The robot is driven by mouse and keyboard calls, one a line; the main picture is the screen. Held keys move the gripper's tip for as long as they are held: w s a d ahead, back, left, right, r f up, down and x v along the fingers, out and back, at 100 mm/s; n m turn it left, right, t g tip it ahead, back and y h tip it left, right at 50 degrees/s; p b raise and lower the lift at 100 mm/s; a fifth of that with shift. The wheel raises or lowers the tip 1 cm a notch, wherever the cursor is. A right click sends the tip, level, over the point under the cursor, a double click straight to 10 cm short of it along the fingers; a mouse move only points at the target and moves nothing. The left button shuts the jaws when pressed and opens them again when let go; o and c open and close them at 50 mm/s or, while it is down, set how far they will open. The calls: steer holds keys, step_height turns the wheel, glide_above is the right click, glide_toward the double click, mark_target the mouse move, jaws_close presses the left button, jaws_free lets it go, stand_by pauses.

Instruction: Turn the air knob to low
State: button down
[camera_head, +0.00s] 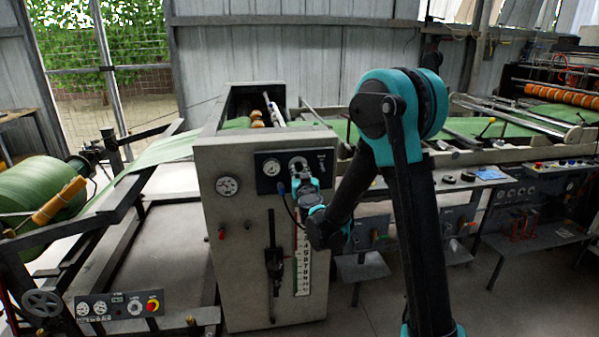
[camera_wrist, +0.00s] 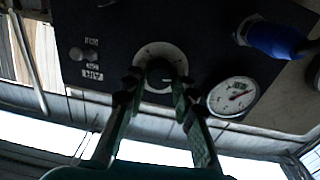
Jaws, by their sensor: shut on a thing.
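The air knob (camera_wrist: 159,74) is a dark knob in the middle of a pale round dial plate (camera_wrist: 150,52) on a black panel. It sits between the fingertips of my gripper (camera_wrist: 157,82), which is shut on it. In the head view the black panel (camera_head: 268,176) is on the front of the grey machine cabinet, and my gripper (camera_head: 298,168) reaches its right part. The knob is hidden there by the gripper. The knob's exact pointing direction is too dark to read.
A small switch with labels (camera_wrist: 91,55) lies left of the knob. A blue fitting (camera_wrist: 272,39) sticks out at the panel's upper right. A green roll (camera_head: 38,195) stands at the far left.

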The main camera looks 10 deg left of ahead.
steer(key=n, duration=0.6)
steer(key=shift+d+n+y, duration=0.1)
steer(key=shift+n+y, duration=0.3)
stand_by(0.3)
steer(key=c, duration=1.2)
jaws_free()
steer(key=v, duration=1.2)
